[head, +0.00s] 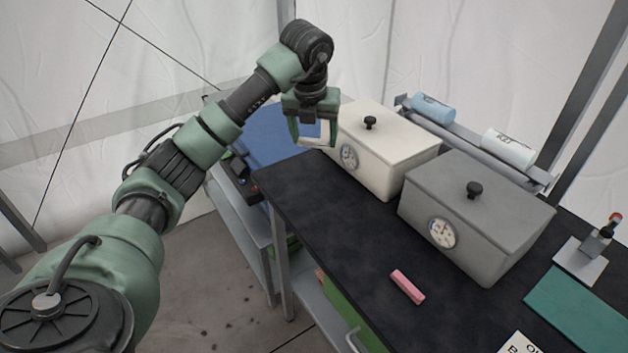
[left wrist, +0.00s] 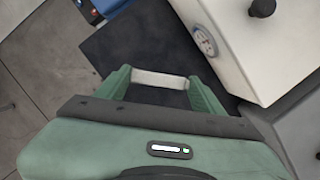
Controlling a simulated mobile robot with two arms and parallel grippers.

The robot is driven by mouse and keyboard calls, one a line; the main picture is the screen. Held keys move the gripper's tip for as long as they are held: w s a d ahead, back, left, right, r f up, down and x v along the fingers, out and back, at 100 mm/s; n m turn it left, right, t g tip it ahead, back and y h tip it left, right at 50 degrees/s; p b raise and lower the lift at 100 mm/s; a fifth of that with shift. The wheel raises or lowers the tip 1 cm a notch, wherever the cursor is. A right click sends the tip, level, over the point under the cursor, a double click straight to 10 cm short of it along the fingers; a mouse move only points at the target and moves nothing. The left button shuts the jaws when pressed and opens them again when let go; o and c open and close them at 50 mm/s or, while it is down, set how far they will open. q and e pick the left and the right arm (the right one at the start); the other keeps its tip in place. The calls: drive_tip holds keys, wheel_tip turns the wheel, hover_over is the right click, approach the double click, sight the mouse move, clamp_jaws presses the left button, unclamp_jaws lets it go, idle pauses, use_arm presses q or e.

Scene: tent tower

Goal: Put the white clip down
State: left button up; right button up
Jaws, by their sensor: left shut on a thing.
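My left gripper (head: 313,140) is shut on the white clip (left wrist: 160,79), a pale bar that spans between its two green fingers in the left wrist view. In the head view the gripper points down at the far left end of the black table (head: 330,220), just left of the white box (head: 395,150). The clip is mostly hidden there by the fingers. In the left wrist view the black tabletop (left wrist: 130,45) lies below the clip, but I cannot tell whether the clip touches it. My right gripper is not in view.
A grey box (head: 480,215) with a dial stands right of the white box. A pink block (head: 407,287) lies in front of it. Blue (head: 433,108) and white (head: 509,148) rolls sit on a rail behind. The front left tabletop is clear.

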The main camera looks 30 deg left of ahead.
use_arm(q)
hover_over(315, 188)
drive_tip(key=s, duration=0.1)
wheel_tip(315, 188, down, 9)
drive_tip(key=shift+d+f+p, duration=0.15)
drive_tip(key=shift+p, duration=0.3)
wheel_tip(315, 188, down, 4)
drive_tip(key=shift+p, duration=0.35)
drive_tip(key=shift+f, duration=0.1)
drive_tip(key=shift+f, duration=0.1)
drive_tip(key=o, duration=1.3)
